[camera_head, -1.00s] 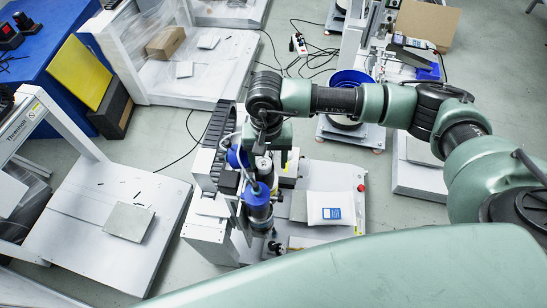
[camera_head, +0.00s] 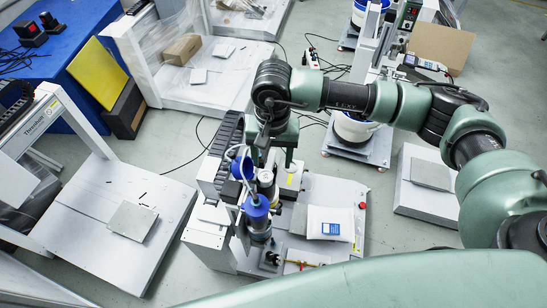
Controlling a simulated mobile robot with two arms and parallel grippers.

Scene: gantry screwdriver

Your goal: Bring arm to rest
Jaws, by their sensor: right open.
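My right arm (camera_head: 350,97) comes in from the right, bent over the gantry screwdriver station. Its gripper (camera_head: 288,160) points down behind the screwdriver unit and is open; its fingertips are partly hidden and hard to make out. The screwdriver unit has a blue cylinder (camera_head: 257,210) and stands upright over a pale base plate (camera_head: 342,192). A white packet with a blue label (camera_head: 330,223) lies on that plate, to the right of the unit. I see nothing held in the gripper. My left gripper is not in view.
A red button (camera_head: 362,205) sits at the plate's right edge. A white bucket (camera_head: 353,128) on a scale stands behind my arm. A low scale (camera_head: 428,172) is at the right, and a white platform (camera_head: 85,215) at the left. Grey floor lies between them.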

